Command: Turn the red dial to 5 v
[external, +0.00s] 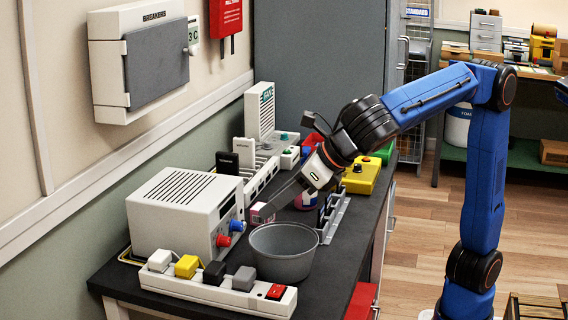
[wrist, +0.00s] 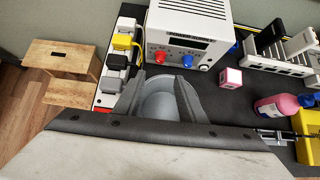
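The power supply (external: 180,208) is a white box with a slotted top at the left of the bench. Its front carries a red dial (external: 223,240) and a blue dial (external: 237,226). In the wrist view the red dial (wrist: 160,57) is just beyond my fingertips, left of the blue dial (wrist: 187,60). The dial's setting and the panel's small markings are too small to read. My gripper (external: 268,208) is open and empty, pointing down toward the front of the supply. In the wrist view its two fingers (wrist: 160,78) are apart, with the red dial between their lines.
A grey bowl (external: 283,268) sits below my fingers. A white power strip (external: 215,291) with several plugs lies in front of the supply.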

